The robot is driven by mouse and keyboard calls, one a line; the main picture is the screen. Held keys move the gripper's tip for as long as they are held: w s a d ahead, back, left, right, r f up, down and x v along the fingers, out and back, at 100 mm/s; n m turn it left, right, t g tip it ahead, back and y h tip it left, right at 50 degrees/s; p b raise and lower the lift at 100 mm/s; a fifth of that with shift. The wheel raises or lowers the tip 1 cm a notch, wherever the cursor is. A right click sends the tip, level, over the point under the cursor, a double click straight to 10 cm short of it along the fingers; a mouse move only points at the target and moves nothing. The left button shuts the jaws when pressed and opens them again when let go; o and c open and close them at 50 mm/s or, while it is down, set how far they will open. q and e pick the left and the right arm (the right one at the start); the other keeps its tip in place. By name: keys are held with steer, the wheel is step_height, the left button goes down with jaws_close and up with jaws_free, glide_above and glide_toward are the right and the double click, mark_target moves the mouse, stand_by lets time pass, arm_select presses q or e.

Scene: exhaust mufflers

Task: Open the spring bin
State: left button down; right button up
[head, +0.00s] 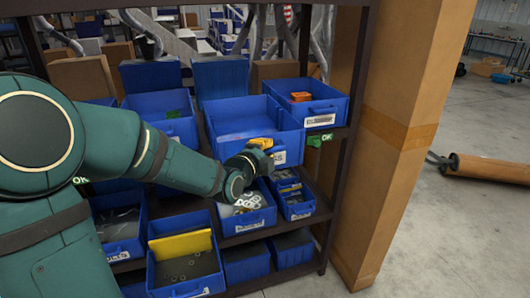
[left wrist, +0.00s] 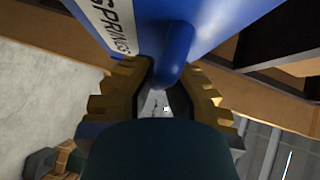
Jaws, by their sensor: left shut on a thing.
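The spring bin (head: 240,112) is a blue open-topped bin on the middle shelf in the head view. It juts out past the shelf front. In the left wrist view the blue bin front (left wrist: 135,18) carries a white label reading "SPRINGS". My left gripper (head: 261,146), with yellow fingers, is at the bin's front. In the left wrist view its fingers are shut around the bin's blue rounded handle (left wrist: 176,55). The inside of the bin looks mostly empty from here. My right gripper is not in view.
A blue bin with orange parts (head: 310,104) stands right of the spring bin. Lower bins (head: 185,260) hold rings and small parts. A dark rack post and a cardboard-coloured pillar (head: 390,130) stand at the right. Open floor lies beyond, with a brown cylinder (head: 490,168).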

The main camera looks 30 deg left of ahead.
arm_select(q)
steer(key=shift+d, duration=0.2)
steer(key=c, duration=0.9)
jaws_free()
steer(key=shift+w, duration=0.1)
steer(key=shift+c, duration=0.2)
steer(key=shift+s+a, duration=0.1)
steer(key=shift+s, duration=0.15)
steer(key=s+r, duration=0.1)
steer(key=s, duration=0.6)
steer(key=shift+d, duration=0.35)
